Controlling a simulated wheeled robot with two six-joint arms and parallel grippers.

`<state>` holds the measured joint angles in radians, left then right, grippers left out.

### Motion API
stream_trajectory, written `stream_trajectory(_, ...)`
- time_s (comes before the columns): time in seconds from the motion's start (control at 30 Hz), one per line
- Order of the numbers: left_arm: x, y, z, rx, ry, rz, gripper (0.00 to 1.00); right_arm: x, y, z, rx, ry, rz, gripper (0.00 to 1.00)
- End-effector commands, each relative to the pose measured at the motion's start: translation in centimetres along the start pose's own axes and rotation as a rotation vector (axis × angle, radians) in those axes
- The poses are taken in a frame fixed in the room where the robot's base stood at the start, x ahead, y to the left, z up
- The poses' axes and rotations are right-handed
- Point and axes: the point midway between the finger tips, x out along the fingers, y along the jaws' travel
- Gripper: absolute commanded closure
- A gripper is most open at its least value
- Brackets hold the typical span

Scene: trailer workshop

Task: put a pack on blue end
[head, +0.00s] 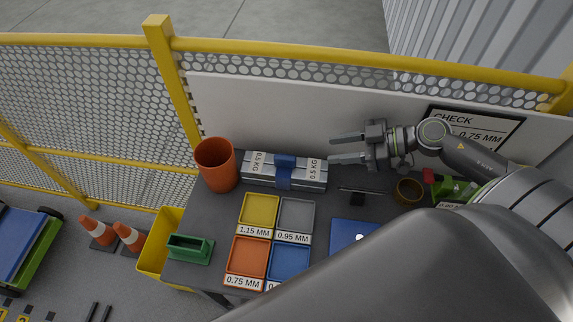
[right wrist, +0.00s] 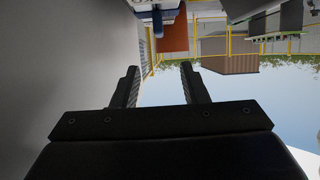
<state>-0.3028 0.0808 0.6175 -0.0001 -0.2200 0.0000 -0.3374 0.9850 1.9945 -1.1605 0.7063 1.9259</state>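Silver packs marked 0.5 KG (head: 312,172) lie side by side at the back of the dark table, with a blue band or clip (head: 285,172) around their middle. In the right wrist view a silver and blue piece (right wrist: 155,6) shows at the top edge. My right gripper (head: 346,148) is open and empty, above and right of the packs, its fingers pointing left. Its open fingers also show in the right wrist view (right wrist: 158,80). A blue tray (head: 289,262) and a blue flat piece (head: 350,232) are on the table, partly hidden by my arm. My left gripper is not in view.
An orange cup (head: 216,165) stands left of the packs. Yellow (head: 259,210), grey (head: 296,214) and orange (head: 248,256) trays lie in front. A green holder (head: 190,248) is at the left edge, a brown ring (head: 409,192) at right. A white panel (head: 300,115) stands behind.

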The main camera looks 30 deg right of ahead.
Motion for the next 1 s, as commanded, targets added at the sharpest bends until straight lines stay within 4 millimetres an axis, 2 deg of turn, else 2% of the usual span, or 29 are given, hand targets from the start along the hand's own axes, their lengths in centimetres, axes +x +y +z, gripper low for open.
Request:
stream_trajectory(0.23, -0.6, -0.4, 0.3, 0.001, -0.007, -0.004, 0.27, 2.8, 0.1, -0.2, 0.001, 0.006, 0.003, 0.6)
stream_trajectory(0.7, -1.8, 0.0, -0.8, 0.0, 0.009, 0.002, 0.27, 8.5, 0.0, -0.2, 0.003, 0.004, 0.001, 0.6)
stream_trajectory(1.0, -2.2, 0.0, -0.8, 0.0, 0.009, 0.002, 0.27, 10.7, 0.1, 0.0, 0.001, -0.001, 0.001, 0.6)
